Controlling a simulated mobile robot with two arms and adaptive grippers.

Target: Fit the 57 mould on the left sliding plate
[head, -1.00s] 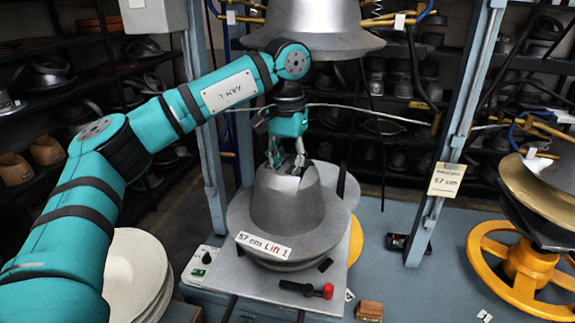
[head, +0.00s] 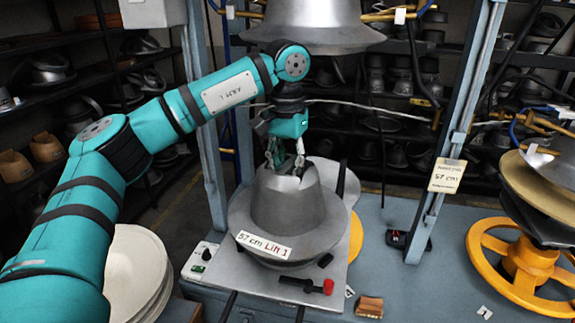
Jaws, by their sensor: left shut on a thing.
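The 57 mould (head: 290,211) is a grey metal hat form with a wide brim and an opening in its crown. It sits upright over the left sliding plate (head: 336,291); the brim hides whether it is fully seated. A label reading "57 cm Lift 1" (head: 264,245) is at the front of the brim. My left gripper (head: 286,169) reaches down from above and is shut on the mould at the top of its crown. The fingertips are partly hidden at the crown opening. My right gripper is not in view.
A large grey upper form (head: 313,28) hangs above my left gripper. A press post (head: 455,130) with a "57 cm" tag stands at right. A red-handled clamp (head: 307,286) lies at the plate's front. Pale stacked discs (head: 133,270) stand at left, a yellow wheel (head: 515,269) at right.

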